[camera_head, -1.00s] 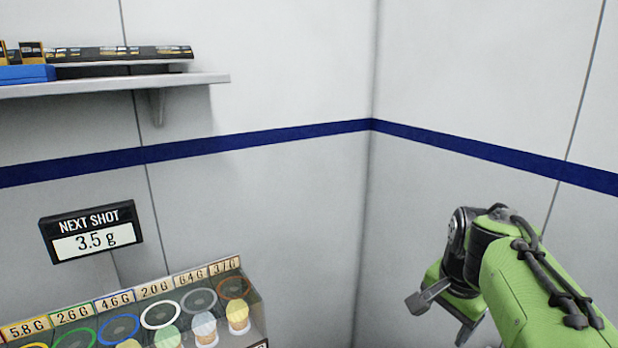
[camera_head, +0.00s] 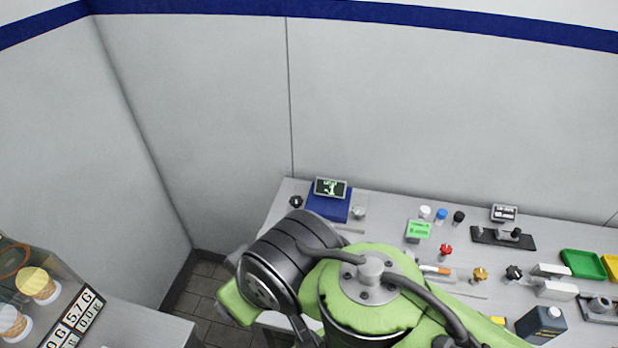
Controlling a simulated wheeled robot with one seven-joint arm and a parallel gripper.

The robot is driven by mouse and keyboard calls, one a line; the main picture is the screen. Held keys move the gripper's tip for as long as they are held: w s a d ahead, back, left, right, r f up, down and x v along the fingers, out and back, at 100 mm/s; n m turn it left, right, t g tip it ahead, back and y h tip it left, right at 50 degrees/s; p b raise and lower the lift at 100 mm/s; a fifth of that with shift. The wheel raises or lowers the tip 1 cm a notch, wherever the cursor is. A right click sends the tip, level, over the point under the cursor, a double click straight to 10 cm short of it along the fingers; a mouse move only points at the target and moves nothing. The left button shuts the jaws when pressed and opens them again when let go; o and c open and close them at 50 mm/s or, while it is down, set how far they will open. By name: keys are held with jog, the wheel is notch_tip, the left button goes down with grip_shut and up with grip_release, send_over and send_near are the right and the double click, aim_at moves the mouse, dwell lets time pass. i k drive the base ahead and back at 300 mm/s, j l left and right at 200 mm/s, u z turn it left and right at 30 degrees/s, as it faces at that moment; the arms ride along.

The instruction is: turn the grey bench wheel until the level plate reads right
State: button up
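A small dark display with a green-white sign (camera_head: 330,188) stands on a blue base (camera_head: 328,206) at the bench's far left corner; its reading is too small to make out. A dark star-shaped knob (camera_head: 295,202) is left of it, and a small grey round piece (camera_head: 358,212) sits at its right. I cannot tell which, if either, is the grey bench wheel. A green plate (camera_head: 418,230) with small lettering lies further right. My green and black arm covers the bench's near left part. My gripper's fingers do not show.
The bench (camera_head: 385,198) carries a red knob (camera_head: 446,250), a gold knob (camera_head: 480,274), a black knob (camera_head: 514,272), a dark bottle (camera_head: 541,325) and a green tray (camera_head: 583,263). Tiled floor (camera_head: 205,290) shows between.

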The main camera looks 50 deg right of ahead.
aim_at(358, 211)
jog(key=k+z, duration=0.2)
jog(key=z, duration=1.4)
